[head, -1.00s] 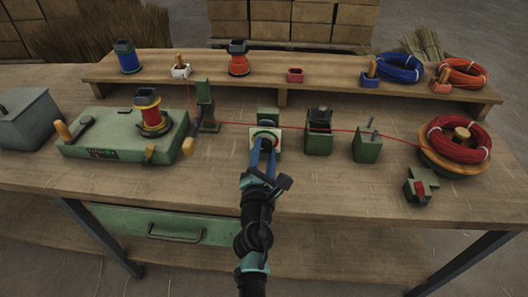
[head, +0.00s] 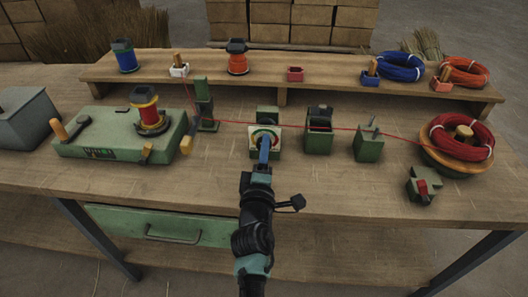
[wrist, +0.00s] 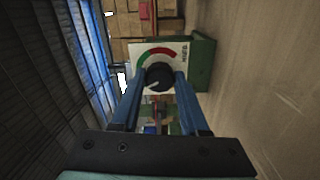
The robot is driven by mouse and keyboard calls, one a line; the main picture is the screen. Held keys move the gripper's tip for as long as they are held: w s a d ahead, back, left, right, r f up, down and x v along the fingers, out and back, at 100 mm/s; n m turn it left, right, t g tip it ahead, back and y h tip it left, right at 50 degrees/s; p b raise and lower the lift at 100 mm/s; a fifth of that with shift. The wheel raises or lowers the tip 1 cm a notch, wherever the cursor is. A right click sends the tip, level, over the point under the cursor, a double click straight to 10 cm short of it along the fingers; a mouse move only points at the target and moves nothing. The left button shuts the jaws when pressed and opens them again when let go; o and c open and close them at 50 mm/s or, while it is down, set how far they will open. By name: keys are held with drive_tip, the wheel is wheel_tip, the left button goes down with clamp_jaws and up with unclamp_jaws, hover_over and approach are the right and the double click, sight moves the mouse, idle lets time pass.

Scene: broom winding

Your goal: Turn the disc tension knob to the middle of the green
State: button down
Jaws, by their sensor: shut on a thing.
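The disc tension knob (wrist: 159,77) is a black round knob on a pale dial plate with a green and red arc. The plate (head: 254,146) is on the front of a small green block (head: 268,114) at the middle of the bench. My gripper (head: 264,148) reaches it from the front. In the wrist view, the blue fingers (wrist: 160,84) are shut on the knob, one on each side. The green arc (wrist: 142,60) and red arc (wrist: 164,51) show above the knob. A pale mark shows on the knob, but its exact aim is hard to tell.
A red wire (head: 345,129) runs from the red coil (head: 462,138) past green blocks to the guide post (head: 203,105). The winder (head: 110,138) with its spool stands at left. A red-switched box (head: 423,186) is at right. The bench front is clear.

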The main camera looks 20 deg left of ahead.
drive_tip(key=m+b, duration=0.1)
drive_tip(key=m, duration=0.4)
drive_tip(key=shift+f, duration=0.1)
idle(0.4)
drive_tip(key=shift+c, duration=2.1)
unclamp_jaws()
drive_tip(key=p+v, duration=0.5)
drive_tip(key=v, duration=0.8)
